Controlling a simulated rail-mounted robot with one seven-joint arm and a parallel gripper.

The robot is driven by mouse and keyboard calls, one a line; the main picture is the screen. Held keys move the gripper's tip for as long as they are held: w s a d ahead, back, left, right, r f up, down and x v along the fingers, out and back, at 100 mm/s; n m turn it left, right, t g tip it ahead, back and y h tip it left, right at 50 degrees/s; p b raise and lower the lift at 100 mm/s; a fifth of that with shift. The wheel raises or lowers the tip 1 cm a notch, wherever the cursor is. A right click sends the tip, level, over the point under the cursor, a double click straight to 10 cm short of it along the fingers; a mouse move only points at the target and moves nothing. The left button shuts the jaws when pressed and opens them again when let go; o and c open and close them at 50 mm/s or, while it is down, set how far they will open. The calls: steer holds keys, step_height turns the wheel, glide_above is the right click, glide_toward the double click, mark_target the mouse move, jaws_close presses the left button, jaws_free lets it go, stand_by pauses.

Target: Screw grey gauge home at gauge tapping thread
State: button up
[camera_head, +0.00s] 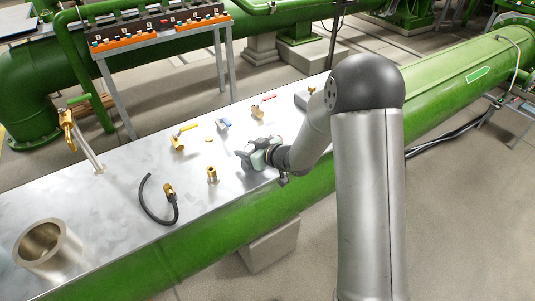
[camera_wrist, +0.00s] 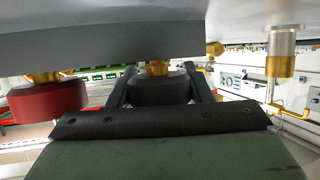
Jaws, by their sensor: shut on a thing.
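My gripper (camera_wrist: 161,98) is shut on the dark grey gauge (camera_wrist: 158,88), which sits between its two black fingers in the wrist view. A brass stem (camera_wrist: 157,68) shows on the gauge's upper side and meets the edge of a grey surface (camera_wrist: 100,42) there. Whether its thread is engaged is hidden. In the head view my gripper (camera_head: 256,155) is low over the metal top, and the gauge cannot be told clearly from the fingers. I cannot make out the tapping thread for certain.
A red round gauge (camera_wrist: 48,100) is left of my gripper in the wrist view. The metal top (camera_head: 120,180) holds a brass fitting (camera_head: 212,174), a black hose (camera_head: 147,205), yellow-handled (camera_head: 186,129), blue-handled (camera_head: 222,124) and red-handled (camera_head: 264,98) valves, and a steel cup (camera_head: 45,245).

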mark_target(248, 146)
steer(key=shift+r, duration=0.1)
steer(key=shift+r+p, duration=1.55)
steer(key=shift+r, duration=0.6)
